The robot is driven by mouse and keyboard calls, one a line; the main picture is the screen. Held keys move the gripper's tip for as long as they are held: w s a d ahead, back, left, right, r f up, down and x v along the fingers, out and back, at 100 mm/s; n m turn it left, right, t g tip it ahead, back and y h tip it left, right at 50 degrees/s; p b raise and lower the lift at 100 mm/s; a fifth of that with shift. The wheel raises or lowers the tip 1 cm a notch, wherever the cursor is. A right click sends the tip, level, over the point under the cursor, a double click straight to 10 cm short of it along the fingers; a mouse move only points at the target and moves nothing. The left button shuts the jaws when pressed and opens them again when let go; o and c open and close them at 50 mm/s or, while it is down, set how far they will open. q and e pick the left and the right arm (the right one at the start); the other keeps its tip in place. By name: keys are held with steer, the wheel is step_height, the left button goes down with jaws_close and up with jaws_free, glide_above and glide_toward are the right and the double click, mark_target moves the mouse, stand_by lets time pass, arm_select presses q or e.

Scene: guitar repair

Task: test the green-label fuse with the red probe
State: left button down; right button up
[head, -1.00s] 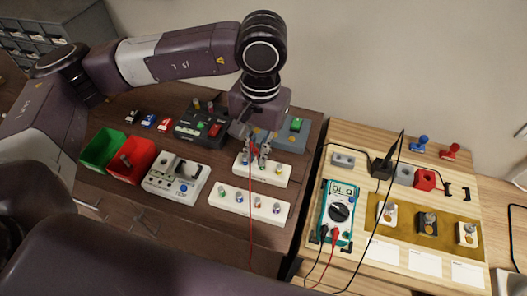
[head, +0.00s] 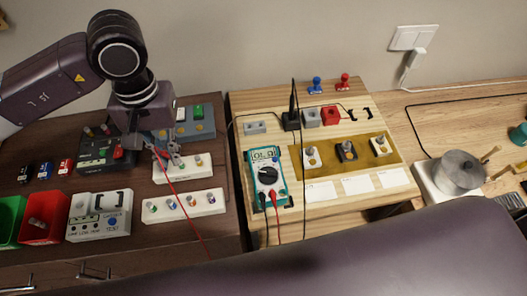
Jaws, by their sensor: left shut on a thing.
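My left gripper (head: 166,156) is shut on a slim probe at the end of a red cable (head: 183,204). The jaws mostly hide the probe. It is over the left part of the rear white fuse block (head: 185,174), and I cannot tell whether its tip touches anything. The front white block (head: 185,211) holds several small upright fuses; the leftmost (head: 152,206) looks green-marked. The teal multimeter (head: 267,178) lies on the wooden board to the right, its display lit but too small to read. My right gripper is not in view.
A green bin (head: 10,220), a red bin (head: 45,221) and a white tester box (head: 99,217) stand left of the fuse blocks. A black lead (head: 294,130) crosses the wooden board. A metal pot (head: 458,172) stands far right. My own dark body part fills the front.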

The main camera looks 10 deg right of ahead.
arm_select(q)
steer(key=shift+r+p, duration=1.2)
steer(key=shift+r, duration=1.85)
